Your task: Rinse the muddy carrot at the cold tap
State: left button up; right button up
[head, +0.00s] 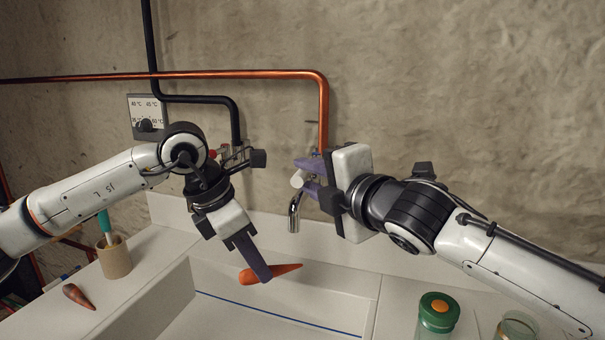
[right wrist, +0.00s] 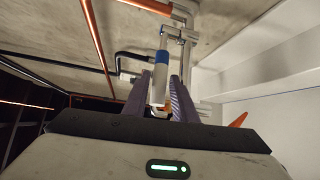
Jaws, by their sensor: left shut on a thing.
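My left gripper (head: 262,272) points down over the white sink (head: 255,312), shut on an orange carrot (head: 289,269). The fingers cover the carrot's middle; its visible ends look orange, with no clear mud. The spout (head: 293,212) of the tap is to the carrot's upper right, and no water shows below it. My right gripper (head: 309,178) has its fingers apart on either side of the tap's handle. In the right wrist view the handle (right wrist: 161,75) has a blue band and lies between the fingers; contact is unclear. Another carrot (head: 78,296), brownish and dark, lies on the left counter.
A red-marked tap (head: 213,154) is partly hidden behind my left arm. A beige cup (head: 114,258) with a teal-handled tool stands on the left counter. A green-lidded jar (head: 438,310) and an open glass jar (head: 518,326) stand at the right. A copper pipe (head: 324,115) runs down the wall.

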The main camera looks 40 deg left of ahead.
jog(key=shift+x, duration=1.3)
jog(key=shift+c, duration=0.4)
grip_shut()
